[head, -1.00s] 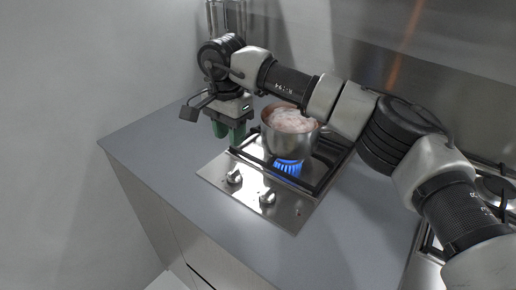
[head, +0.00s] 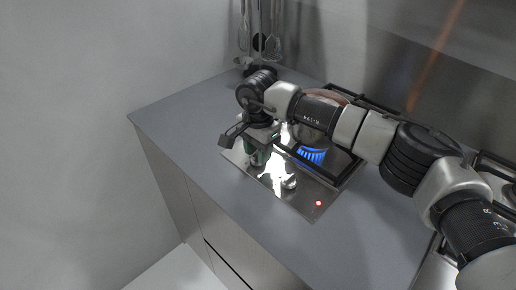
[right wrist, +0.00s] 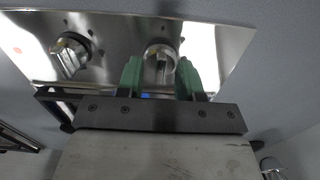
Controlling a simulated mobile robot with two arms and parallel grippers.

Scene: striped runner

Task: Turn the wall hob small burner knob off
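The hob (head: 300,199) is a shiny steel plate with two metal knobs on its front part. The left knob (head: 255,162) is mostly hidden by my right gripper (head: 261,155) in the head view; the right knob (head: 289,183) is clear of it. In the right wrist view, my right gripper (right wrist: 159,78) is open, its green fingers on either side of one knob (right wrist: 160,60); contact cannot be told. The other knob (right wrist: 72,55) is to the left there. A blue flame (head: 312,155) burns under the pot (head: 328,95), which my arm mostly hides. My left gripper is out of view.
A red light (head: 319,203) glows at the hob's right front corner. Grey counter (head: 185,112) is clear to the left and front. Utensils (head: 271,45) hang at the back wall. Another hob edge is at the right.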

